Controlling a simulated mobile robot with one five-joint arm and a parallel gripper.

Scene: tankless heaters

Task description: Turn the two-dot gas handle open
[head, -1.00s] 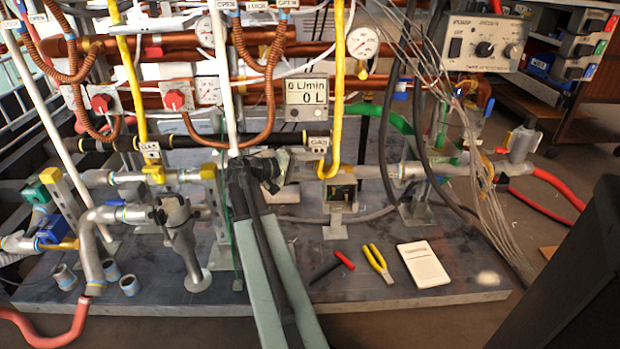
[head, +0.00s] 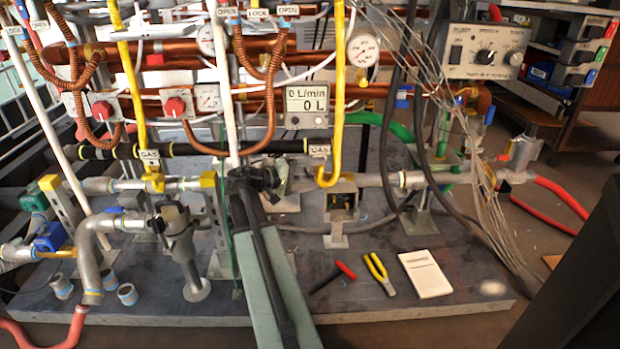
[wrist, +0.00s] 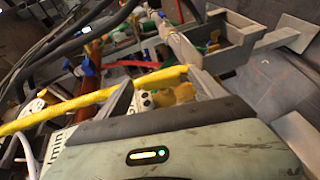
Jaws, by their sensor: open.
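A yellow handle-like part (wrist: 176,95) shows in the wrist view between the fingers of my gripper (wrist: 165,86). The fingers are spread, one on each side of it; I cannot tell whether either touches it. Beside it is a small white face with dark dots (wrist: 147,101), partly hidden by a finger; I cannot count the dots surely. In the head view my gripper (head: 277,178) is left of the right yellow gas pipe (head: 338,95), which has a GAS tag (head: 319,150). My arm hides the pipework behind it. Another GAS tag (head: 149,154) hangs on the left yellow pipe (head: 130,75).
A flow meter (head: 306,105) reading 0 L stands above my gripper. Loose grey wires (head: 470,150) and dark hoses hang to the right. Red-handled pliers (head: 333,276), yellow pliers (head: 378,272) and a white pad (head: 426,273) lie on the base plate (head: 380,306).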

